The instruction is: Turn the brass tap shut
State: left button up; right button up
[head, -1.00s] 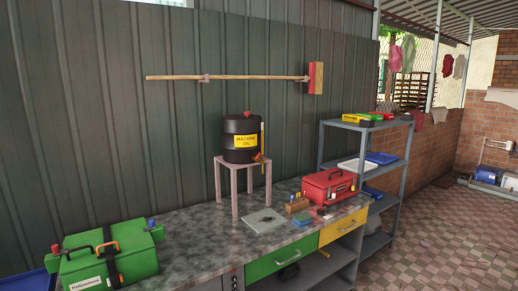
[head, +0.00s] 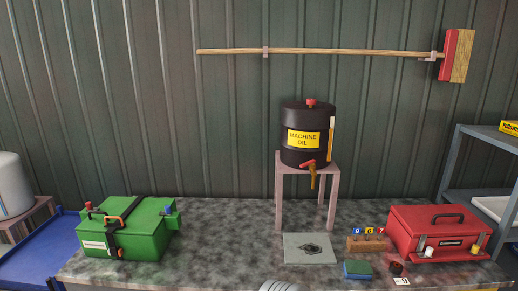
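The brass tap (head: 313,180) sticks out low on the front of a black drum (head: 291,115) with a yellow "MACHINE OIL" label. A red lever (head: 307,163) sits at the top of the tap and looks slanted. I cannot tell from this distance whether the tap is open, and no oil stream shows. The drum stands on a pinkish stand (head: 280,205) on the workbench. Neither of my grippers is in view.
The grey workbench (head: 215,245) holds a green case (head: 135,240) at left and a red toolbox (head: 425,228) at right. A flat grey plate (head: 300,255), a numbered block (head: 364,244) and a blue-green block (head: 357,269) lie before the stand. A broom (head: 370,52) hangs above.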

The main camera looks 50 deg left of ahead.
aim_at(312, 163)
jog(key=u, duration=1.05)
jog(key=i, duration=0.9)
jog(key=u, duration=0.9)
